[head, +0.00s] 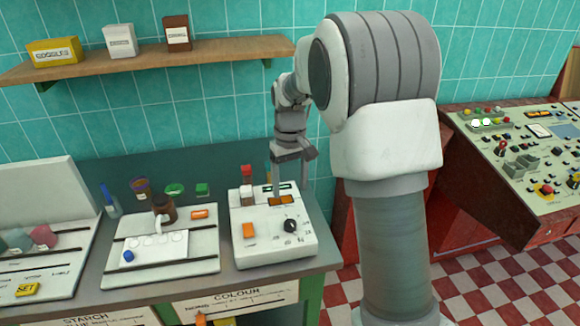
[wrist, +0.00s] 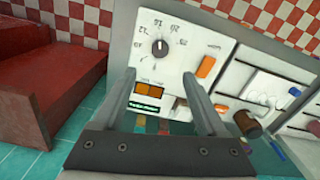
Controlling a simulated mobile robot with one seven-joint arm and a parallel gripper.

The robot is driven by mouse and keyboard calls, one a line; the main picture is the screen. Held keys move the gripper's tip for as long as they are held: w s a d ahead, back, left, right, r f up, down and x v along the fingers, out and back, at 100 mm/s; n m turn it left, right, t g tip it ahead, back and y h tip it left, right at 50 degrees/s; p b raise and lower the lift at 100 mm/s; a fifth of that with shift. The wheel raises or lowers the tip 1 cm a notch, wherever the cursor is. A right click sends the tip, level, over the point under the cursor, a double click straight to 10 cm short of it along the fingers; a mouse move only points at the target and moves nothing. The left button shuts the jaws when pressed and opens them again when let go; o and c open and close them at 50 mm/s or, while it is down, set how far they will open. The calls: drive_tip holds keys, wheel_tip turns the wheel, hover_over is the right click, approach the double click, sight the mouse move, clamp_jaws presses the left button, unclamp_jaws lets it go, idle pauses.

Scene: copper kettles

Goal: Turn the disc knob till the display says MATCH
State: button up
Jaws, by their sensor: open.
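The colour device is a white box (head: 248,255) on the bench. Its black disc knob (head: 291,226) sits on the front right of its top, with a ring of printed marks; in the wrist view the knob (wrist: 160,47) shows a pale pointer line. Two orange-brown windows (wrist: 148,89) sit side by side, looking alike in colour. The dark display (wrist: 145,107) has green text too small to read. My gripper (head: 290,195) is open and empty, pointing down over the device's back part. In the wrist view the knob lies beyond the fingertips (wrist: 158,78), apart from them.
An orange rocker (head: 249,230) is left of the knob, and a red-topped post (head: 246,175) stands at the device's back. A white tray with a brown bottle (head: 165,207) is to the left. A control console (head: 520,165) stands right, across a gap.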

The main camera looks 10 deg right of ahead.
wheel_tip(320, 180, up, 5)
drive_tip(key=shift+r, duration=0.1)
idle(0.4)
drive_tip(key=s+r+m+t, duration=0.1)
drive_tip(key=s+r+t, duration=0.1)
drive_tip(key=s, duration=1.1)
drive_tip(key=s+r+m+t, duration=0.1)
drive_tip(key=s+r+t, duration=0.2)
drive_tip(key=s, duration=1.1)
wheel_tip(320, 180, up, 2)
drive_tip(key=shift+s+r+t, duration=0.25)
drive_tip(key=shift+t, duration=0.05)
